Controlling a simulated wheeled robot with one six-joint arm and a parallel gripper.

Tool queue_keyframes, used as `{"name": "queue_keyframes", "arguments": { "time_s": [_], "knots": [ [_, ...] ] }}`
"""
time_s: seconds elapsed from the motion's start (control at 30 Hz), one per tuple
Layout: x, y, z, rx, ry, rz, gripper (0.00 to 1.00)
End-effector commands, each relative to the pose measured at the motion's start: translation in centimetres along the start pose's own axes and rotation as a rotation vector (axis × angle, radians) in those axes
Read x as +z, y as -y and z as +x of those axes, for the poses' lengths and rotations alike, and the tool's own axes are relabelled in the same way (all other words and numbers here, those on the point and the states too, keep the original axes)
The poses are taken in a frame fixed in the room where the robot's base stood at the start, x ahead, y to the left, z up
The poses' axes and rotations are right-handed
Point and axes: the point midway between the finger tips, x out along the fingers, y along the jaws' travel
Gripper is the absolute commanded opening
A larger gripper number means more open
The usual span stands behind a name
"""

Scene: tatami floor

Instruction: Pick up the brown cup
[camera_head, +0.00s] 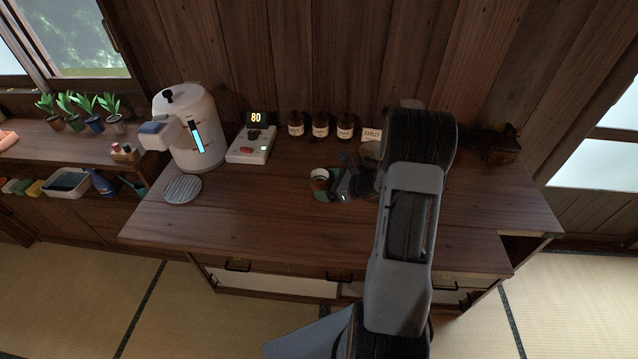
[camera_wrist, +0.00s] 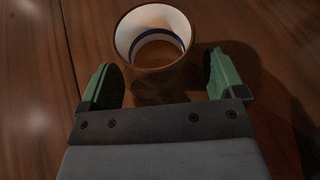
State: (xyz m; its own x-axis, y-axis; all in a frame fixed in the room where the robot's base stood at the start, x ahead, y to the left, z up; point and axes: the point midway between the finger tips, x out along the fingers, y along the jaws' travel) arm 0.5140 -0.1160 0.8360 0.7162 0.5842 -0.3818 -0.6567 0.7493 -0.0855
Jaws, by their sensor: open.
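The brown cup (camera_wrist: 155,40) stands upright on the wooden desk. It has a white inside with a dark blue ring and a brown bottom. In the head view the cup (camera_head: 319,178) is partly hidden by my gripper (camera_head: 328,186). In the wrist view my gripper (camera_wrist: 162,82) is open, with one green-padded finger to each side of the cup's lower front. The cup is mostly just ahead of the fingertips, and no finger visibly presses on it.
On the desk (camera_head: 240,220), a white water dispenser (camera_head: 186,130), a round grate (camera_head: 182,189) and a control box reading 80 (camera_head: 250,145) stand left. Several dark jars (camera_head: 320,125) line the back wall near a label card (camera_head: 371,135). The desk's front left is clear.

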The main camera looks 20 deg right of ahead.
Motion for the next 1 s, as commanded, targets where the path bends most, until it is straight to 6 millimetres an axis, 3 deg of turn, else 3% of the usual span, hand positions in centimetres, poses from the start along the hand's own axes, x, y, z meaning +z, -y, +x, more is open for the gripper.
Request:
{"name": "queue_keyframes", "arguments": {
  "time_s": [0.13,0.4,1.0],
  "knots": [
    [0.06,0.00,1.14,0.000,0.001,-0.001,0.89],
    [0.03,0.00,1.33,0.000,0.000,-0.001,0.89],
    [0.04,0.00,1.31,0.000,0.000,-0.001,0.32]
  ]
}}
